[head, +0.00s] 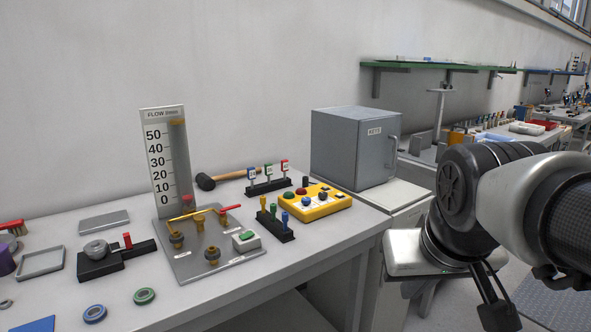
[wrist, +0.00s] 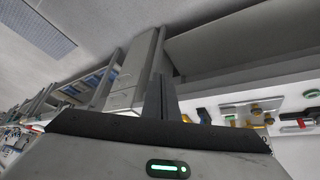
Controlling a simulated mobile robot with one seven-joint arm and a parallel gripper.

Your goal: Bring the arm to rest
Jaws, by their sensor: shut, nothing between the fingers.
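My gripper (head: 497,312) is at the lower right of the head view, in front of the bench's right end and over the floor side. It points downward, and its fingertips are partly cut off by the bottom edge. In the wrist view my gripper (wrist: 160,82) shows its two fingers together, with nothing between them. My arm comes in from the right edge, bent at a dark joint. The gripper is apart from the bench (head: 330,232) and everything on it.
A metal plate with a flow gauge (head: 157,150), valves and a red lever stands on the bench. A yellow button box (head: 325,207), a mallet (head: 207,182) and a grey key cabinet (head: 345,145) are behind. Rings and small parts lie at left. Floor shows at lower right.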

